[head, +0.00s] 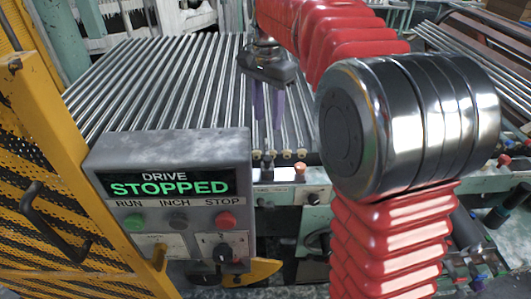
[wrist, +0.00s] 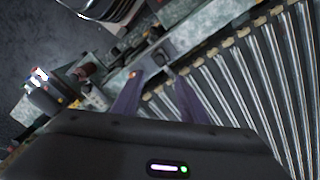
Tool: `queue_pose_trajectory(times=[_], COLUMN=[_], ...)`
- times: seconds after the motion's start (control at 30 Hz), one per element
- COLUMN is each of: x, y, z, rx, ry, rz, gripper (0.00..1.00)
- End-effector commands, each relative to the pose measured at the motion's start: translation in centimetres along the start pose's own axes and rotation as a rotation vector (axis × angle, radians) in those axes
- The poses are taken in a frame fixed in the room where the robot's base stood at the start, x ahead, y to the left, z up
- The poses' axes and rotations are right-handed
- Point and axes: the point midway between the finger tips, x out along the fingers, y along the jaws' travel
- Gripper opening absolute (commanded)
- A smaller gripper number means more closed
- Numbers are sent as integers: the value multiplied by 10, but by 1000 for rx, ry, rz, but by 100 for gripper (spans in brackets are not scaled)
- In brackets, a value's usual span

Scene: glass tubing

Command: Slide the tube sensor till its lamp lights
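My gripper (head: 268,112) hangs over the near part of the roller bed in the head view, fingers pointing down. In the wrist view its two purple fingers (wrist: 158,84) stand apart with nothing held between them. Below them is the pale green rail (wrist: 190,38) along the roller ends. A small dark fitting (head: 267,164) stands at the near edge of the rollers in the head view, below the gripper; I cannot tell for sure whether it is the tube sensor. A small orange spot (wrist: 132,74) shows beside the left finger; I cannot tell whether it is a lamp.
A grey control box (head: 170,150) reads "DRIVE STOPPED" at the front left. A yellow perforated guard (head: 40,130) is at the far left. Parallel rollers (head: 160,75) fill the middle.

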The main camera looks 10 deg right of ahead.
Motion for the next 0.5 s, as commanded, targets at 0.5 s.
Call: queue_pose_trajectory(times=[0.5], x=[70], y=[1], z=[0], rx=[-1], ry=[-2], rz=[3], gripper=[40])
